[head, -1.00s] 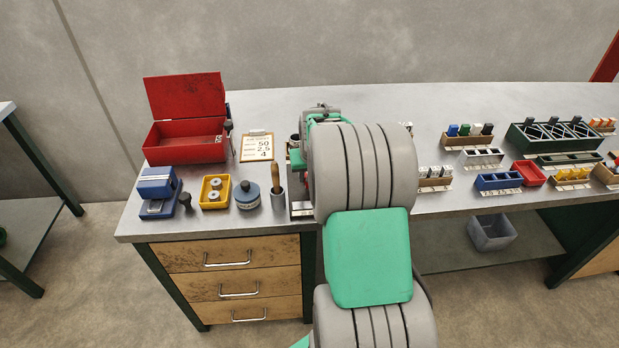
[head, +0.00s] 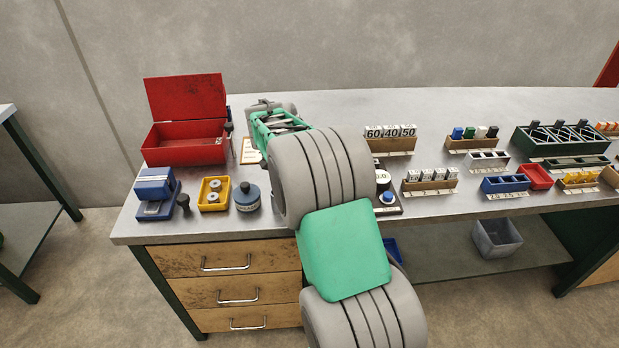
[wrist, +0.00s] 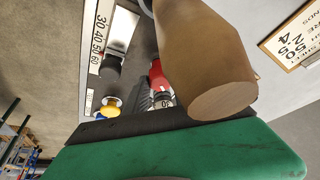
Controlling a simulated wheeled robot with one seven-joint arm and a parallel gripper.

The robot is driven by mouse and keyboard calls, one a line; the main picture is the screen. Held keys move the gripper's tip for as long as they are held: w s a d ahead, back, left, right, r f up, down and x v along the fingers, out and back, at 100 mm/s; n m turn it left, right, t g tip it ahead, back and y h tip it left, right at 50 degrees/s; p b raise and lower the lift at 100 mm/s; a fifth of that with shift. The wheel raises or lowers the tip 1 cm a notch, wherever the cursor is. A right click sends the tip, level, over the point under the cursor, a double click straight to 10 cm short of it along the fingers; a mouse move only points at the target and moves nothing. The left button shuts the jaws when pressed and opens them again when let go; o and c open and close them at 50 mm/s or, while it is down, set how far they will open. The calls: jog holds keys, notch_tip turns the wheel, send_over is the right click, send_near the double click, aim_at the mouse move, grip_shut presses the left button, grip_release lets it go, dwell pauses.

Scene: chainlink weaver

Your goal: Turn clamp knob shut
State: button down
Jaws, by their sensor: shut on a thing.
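My gripper (head: 277,122) is over the back left of the bench, left of the number blocks. In the wrist view, a thick wooden handle (wrist: 205,60) fills the upper middle, against the black edge of my green gripper part; I take it as what my jaws are shut on. Beyond it in the wrist view are a black knob (wrist: 111,66) beside a scale plate (wrist: 97,45), a red part (wrist: 158,76) and a yellow knob (wrist: 108,108). Which of these is the clamp knob I cannot tell. My arm hides part of the bench in the head view.
A red open toolbox (head: 185,148), blue block (head: 156,190), yellow tray (head: 213,205) and blue-grey canister (head: 247,198) stand at the bench's left. Several part racks (head: 430,184) fill the right. A number card (wrist: 298,36) shows in the wrist view.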

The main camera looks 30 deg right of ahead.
jog(key=shift+w+m+g, duration=0.1)
jog(key=shift+m+g, duration=0.6)
jog(key=shift+m, duration=1)
jog(key=c, duration=1.1)
grip_release()
jog(key=shift+o, duration=0.2)
jog(key=p+v, duration=0.1)
jog(key=v, duration=0.6)
jog(key=shift+r, duration=0.35)
jog(key=shift+a, duration=0.15)
